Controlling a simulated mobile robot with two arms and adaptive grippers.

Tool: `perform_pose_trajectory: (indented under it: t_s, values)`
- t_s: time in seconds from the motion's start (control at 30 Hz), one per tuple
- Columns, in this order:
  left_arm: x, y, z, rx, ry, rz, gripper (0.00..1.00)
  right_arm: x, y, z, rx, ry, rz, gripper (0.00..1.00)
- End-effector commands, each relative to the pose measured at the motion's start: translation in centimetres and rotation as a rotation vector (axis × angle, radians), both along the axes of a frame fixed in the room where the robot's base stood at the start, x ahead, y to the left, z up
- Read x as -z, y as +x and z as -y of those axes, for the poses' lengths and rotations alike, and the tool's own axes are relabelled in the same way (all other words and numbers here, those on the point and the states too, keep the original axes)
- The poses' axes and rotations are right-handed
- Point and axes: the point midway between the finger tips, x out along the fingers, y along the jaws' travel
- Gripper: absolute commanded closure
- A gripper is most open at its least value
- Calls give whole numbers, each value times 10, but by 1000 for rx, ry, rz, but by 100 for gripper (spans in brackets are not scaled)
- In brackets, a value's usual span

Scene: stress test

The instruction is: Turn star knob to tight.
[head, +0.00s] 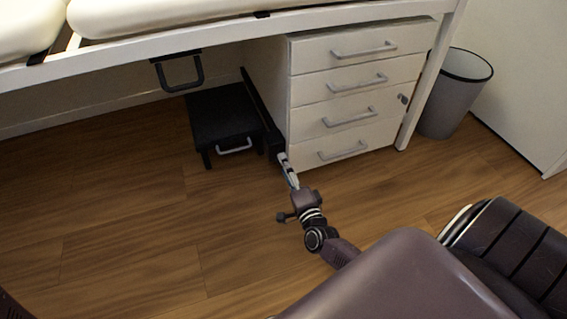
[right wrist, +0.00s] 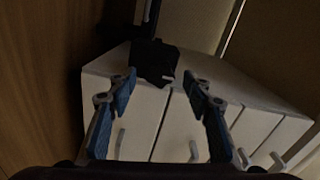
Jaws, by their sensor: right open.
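A black knob-like part (head: 274,146), which looks like the star knob, sits at the lower end of a dark bar along the left side of the drawer unit. In the right wrist view the dark, angular knob (right wrist: 152,62) lies just beyond and between the fingertips. Its lobes and any tight marking are too dark to read. My right gripper (head: 284,160) reaches up to it from below right. In the right wrist view the gripper (right wrist: 160,78) is open, with one blue-padded finger on each side and nothing held. I cannot tell whether a finger touches the knob. My left gripper is not in view.
The white drawer unit (head: 304,95) with grey handles stands right beside the knob. A black step stool (head: 222,108) stands to the left. The bed frame (head: 225,43) runs overhead. A grey bin (head: 452,100) stands at right. The wooden floor at left (head: 110,220) is clear.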

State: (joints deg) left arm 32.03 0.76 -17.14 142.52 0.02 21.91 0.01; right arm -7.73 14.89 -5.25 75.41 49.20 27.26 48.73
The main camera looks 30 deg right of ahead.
Motion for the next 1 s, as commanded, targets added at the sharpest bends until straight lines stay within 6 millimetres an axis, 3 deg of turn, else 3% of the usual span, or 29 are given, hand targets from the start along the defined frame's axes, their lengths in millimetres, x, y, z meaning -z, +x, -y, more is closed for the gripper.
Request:
perform_pose_trajectory:
  t_s: [0.2,0.43,0.6,1.0]
  values:
    - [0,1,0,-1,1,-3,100,2,-46,-11,0,0,-4,54]
    - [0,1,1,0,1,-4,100,1,-81,-19,1,1,-3,54]
    - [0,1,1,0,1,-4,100,0,-92,-22,0,0,-1,54]
    - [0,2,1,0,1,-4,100,0,-93,-22,0,0,-1,54]
